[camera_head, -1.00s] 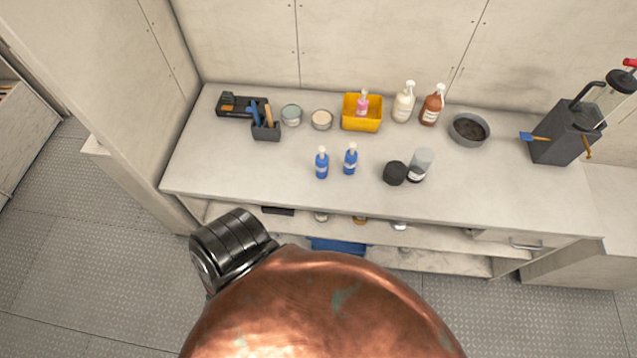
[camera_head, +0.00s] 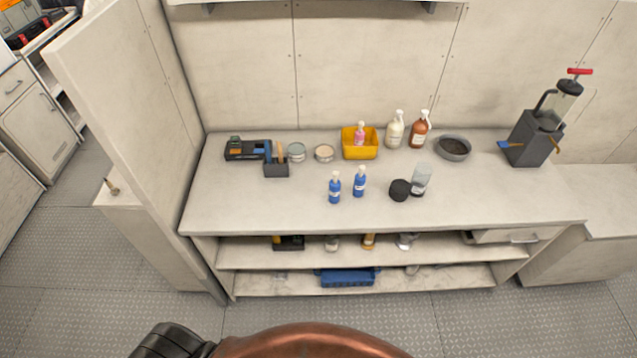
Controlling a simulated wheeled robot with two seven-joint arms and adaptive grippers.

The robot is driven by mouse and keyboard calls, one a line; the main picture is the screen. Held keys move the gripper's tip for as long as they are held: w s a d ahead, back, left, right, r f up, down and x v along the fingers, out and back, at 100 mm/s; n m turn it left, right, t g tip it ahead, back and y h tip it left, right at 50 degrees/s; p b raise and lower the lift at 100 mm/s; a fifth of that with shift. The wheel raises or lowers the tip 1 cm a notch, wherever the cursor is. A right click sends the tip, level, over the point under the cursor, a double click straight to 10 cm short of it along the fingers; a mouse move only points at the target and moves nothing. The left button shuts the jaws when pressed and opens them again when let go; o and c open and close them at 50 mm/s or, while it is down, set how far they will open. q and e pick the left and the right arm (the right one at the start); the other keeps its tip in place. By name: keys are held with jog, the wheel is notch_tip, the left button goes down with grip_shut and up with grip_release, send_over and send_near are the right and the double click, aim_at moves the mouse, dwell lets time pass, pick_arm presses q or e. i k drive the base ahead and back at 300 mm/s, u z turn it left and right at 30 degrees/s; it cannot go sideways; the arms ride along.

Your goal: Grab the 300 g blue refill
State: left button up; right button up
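Two small blue bottles with white caps stand upright near the front middle of the white counter (camera_head: 250,212). The left blue bottle (camera_head: 335,188) is slightly nearer the front edge than the right blue bottle (camera_head: 360,182). Their labels are too small to read, so I cannot tell which one is 300 g. Neither of my grippers shows in the head view; only a copper-coloured part and a black part of my own body show at the bottom edge.
Behind the bottles are a yellow bin (camera_head: 360,151) with a pink bottle, a white bottle (camera_head: 395,130) and a brown bottle (camera_head: 420,130). A black lid (camera_head: 399,190) and a grey-white jar (camera_head: 420,180) stand close on the right. Shelves below hold a blue crate (camera_head: 347,279).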

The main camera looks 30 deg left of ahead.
aim_at(360, 178)
jog(key=u, duration=0.85)
jog(key=i, duration=0.35)
